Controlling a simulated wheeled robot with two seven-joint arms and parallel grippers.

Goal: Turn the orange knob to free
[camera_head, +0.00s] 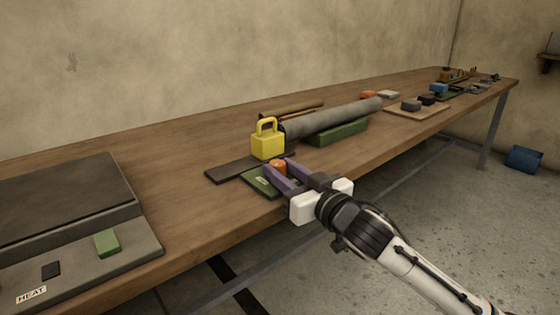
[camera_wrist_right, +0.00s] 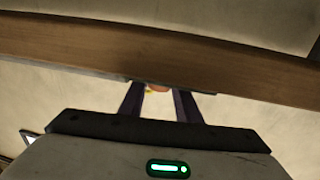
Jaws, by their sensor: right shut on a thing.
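The orange knob (camera_head: 277,168) stands on a small green plate (camera_head: 258,183) near the table's front edge, beside a yellow padlock-shaped block (camera_head: 267,143). My right gripper (camera_head: 281,170) comes in from the front right, with its two purple fingers shut on the knob. In the right wrist view a sliver of the orange knob (camera_wrist_right: 158,88) shows between the fingertips (camera_wrist_right: 158,86). The plate carries a small pale label, too small to read, and the fingers hide part of the plate. My left gripper is not in view.
A grey roll (camera_head: 335,118) lies on a green block (camera_head: 338,133) behind the knob. A dark panel marked HEAT (camera_head: 70,215) with a green button (camera_head: 107,243) fills the left front. Small items lie at the far right. Bare wood separates the panel from the knob.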

